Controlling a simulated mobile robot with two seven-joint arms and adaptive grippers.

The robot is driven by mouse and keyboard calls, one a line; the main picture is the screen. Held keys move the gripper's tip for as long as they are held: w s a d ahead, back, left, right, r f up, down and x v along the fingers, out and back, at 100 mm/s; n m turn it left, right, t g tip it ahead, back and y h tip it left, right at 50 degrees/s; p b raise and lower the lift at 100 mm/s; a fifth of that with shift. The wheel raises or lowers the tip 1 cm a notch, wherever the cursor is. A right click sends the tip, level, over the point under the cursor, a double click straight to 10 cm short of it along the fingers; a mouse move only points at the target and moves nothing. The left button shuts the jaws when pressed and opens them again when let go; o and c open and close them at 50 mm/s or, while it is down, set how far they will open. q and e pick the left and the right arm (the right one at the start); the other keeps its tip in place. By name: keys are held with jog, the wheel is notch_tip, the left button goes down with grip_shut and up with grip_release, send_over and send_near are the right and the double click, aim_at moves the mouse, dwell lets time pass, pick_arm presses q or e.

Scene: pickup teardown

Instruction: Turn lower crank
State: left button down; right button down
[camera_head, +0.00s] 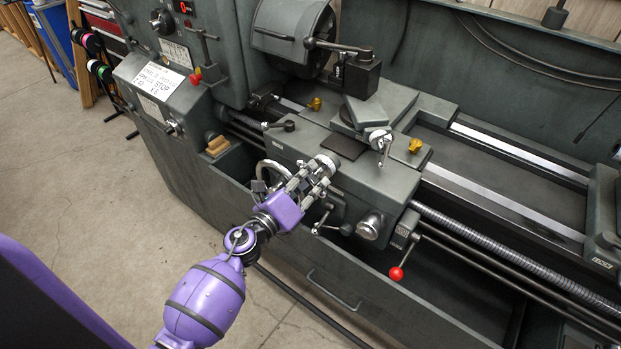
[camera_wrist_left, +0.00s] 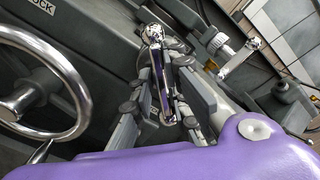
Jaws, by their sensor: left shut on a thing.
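My left gripper (camera_head: 318,177) is at the front of the lathe carriage, its fingers pointing up toward the carriage face. In the left wrist view its two fingers (camera_wrist_left: 166,98) are shut around a slim chrome lower crank (camera_wrist_left: 154,36), whose bright end sticks out past the pads. In the head view the fingers hide most of this crank. An upper crank (camera_head: 380,141) with a chrome handle stands on the cross slide, apart from the gripper; it also shows in the left wrist view (camera_wrist_left: 240,62). My right gripper is not in view.
A chrome handwheel (camera_head: 265,172) is close to the left of the gripper and looms large in the wrist view (camera_wrist_left: 82,88). A chrome knob (camera_head: 370,225) and a red-tipped lever (camera_head: 397,273) are at the right. Open floor (camera_head: 90,190) lies at the left.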

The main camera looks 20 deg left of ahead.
pick_arm(q)
jog(key=shift+s+d, duration=0.1)
jog(key=shift+d, duration=0.15)
jog(key=c, duration=1.8)
grip_release()
jog(key=shift+c, duration=0.2)
jog(key=v, duration=1.2)
jog(key=shift+r, duration=0.1)
